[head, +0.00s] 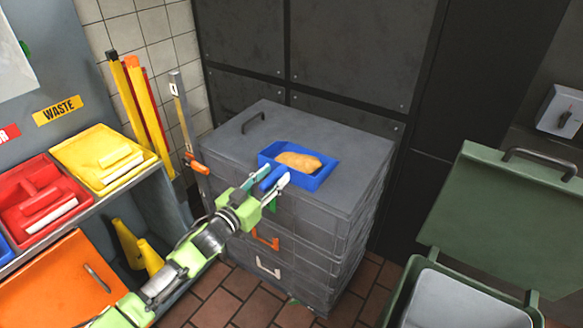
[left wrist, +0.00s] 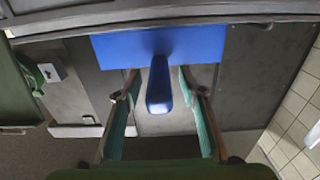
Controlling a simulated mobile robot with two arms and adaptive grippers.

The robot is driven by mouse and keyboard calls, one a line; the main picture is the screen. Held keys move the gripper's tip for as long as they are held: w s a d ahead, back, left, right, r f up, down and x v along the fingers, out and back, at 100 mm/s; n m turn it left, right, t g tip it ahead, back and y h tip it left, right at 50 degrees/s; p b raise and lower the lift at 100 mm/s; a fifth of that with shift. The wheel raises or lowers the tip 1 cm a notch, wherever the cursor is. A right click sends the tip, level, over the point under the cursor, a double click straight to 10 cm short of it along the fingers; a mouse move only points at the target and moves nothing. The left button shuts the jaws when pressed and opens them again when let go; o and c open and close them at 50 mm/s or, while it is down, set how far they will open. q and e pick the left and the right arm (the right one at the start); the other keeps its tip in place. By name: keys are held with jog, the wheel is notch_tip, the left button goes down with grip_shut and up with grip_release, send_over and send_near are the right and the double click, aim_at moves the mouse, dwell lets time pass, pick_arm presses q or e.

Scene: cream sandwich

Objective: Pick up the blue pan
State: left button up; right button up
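The blue pan (head: 318,177) lies on the grey lid of a crate stack, with a golden-brown piece of bread (head: 298,161) in it. Its blue handle points toward me. My left gripper (head: 273,178) reaches in from the left at the near edge of the lid, with its fingers on either side of the handle. In the left wrist view the pan (left wrist: 115,47) spans the top middle. There the left gripper (left wrist: 158,80) is open, with the handle between its fingers and a gap on each side. My right gripper is not in view.
The stacked grey crates (head: 250,222) stand against a dark panelled wall. Red (head: 38,190) and yellow (head: 100,158) dustpans sit on a shelf at left. A green bin (head: 495,215) with its lid raised stands at right. Tiled floor shows between.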

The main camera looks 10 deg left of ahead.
aim_at(285, 166)
pick_arm(q)
jog(key=shift+x, duration=1.5)
jog(key=shift+f, duration=0.15)
grip_shut()
